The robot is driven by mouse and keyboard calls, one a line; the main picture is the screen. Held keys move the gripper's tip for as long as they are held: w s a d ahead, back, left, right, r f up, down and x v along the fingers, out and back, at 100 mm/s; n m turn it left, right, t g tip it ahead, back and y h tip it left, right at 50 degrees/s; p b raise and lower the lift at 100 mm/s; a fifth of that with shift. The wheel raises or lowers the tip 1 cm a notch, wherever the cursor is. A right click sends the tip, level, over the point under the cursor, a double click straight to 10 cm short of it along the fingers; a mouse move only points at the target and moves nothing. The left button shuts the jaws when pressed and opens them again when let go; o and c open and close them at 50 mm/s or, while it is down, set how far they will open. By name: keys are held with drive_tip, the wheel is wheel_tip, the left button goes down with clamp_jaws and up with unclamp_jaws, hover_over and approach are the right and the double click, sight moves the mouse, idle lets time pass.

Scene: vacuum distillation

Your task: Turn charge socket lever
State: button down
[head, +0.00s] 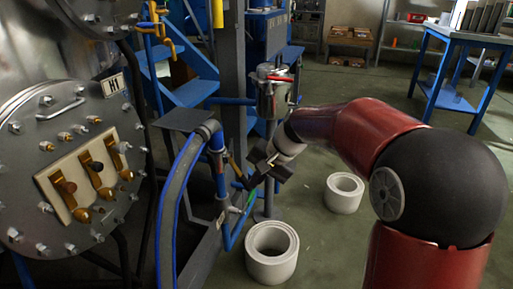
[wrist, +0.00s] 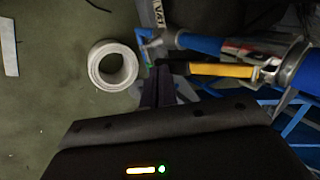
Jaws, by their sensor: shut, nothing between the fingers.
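A yellow lever (wrist: 222,71) with a dark tip juts from a metal fitting (wrist: 268,70) on a blue pipe in the wrist view; it looks like the charge socket lever. My gripper (wrist: 158,72) is shut and empty, its dark fingertips close to the lever's dark tip. I cannot tell whether they touch. In the head view my gripper (head: 250,182) is beside the blue pipe and its metal collar (head: 216,140). The lever is small and partly hidden there, behind or beside the fingers.
A large steel vessel (head: 60,115) with a bolted cover stands at left. Pale hollow cylinders stand on the floor, one in front (head: 272,270) and one farther right (head: 345,200). A small steel pot (head: 273,98) is behind my gripper. A blue table (head: 450,85) stands far right.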

drive_tip(key=shift+x, duration=0.85)
drive_tip(key=shift+a, duration=0.2)
drive_tip(key=shift+r, duration=0.1)
